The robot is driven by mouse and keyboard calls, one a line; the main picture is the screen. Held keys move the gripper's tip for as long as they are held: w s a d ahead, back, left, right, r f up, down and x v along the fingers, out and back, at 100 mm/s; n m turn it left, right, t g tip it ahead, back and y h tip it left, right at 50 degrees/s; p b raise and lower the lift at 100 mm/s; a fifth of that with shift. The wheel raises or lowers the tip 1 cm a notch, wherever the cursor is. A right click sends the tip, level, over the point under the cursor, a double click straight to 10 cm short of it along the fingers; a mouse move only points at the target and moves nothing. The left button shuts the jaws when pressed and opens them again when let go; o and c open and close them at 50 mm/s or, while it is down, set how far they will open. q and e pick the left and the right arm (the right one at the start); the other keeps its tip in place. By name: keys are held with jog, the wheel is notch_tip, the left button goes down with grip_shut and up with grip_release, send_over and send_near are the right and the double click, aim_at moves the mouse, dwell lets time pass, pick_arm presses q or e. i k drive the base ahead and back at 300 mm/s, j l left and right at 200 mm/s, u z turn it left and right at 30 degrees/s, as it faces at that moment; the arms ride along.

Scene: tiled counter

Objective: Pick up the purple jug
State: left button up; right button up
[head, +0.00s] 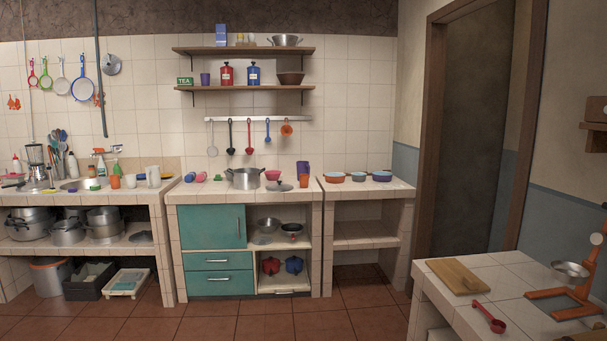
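A purple jug (302,168) stands upright on the tiled counter against the back wall, at the right end of the middle section. It is small and far off in the head view. A small orange-brown cup (304,181) stands just in front of it and may hide its lower part. Neither of my grippers shows in the head view.
A large metal pot (243,179), a pink bowl (273,175) and a lidded pan (279,186) stand left of the jug. A near counter (510,280) at right holds a cutting board (458,277). The tiled floor ahead is clear.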

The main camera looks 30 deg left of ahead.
aim_at(302, 167)
jog(key=u, duration=1.25)
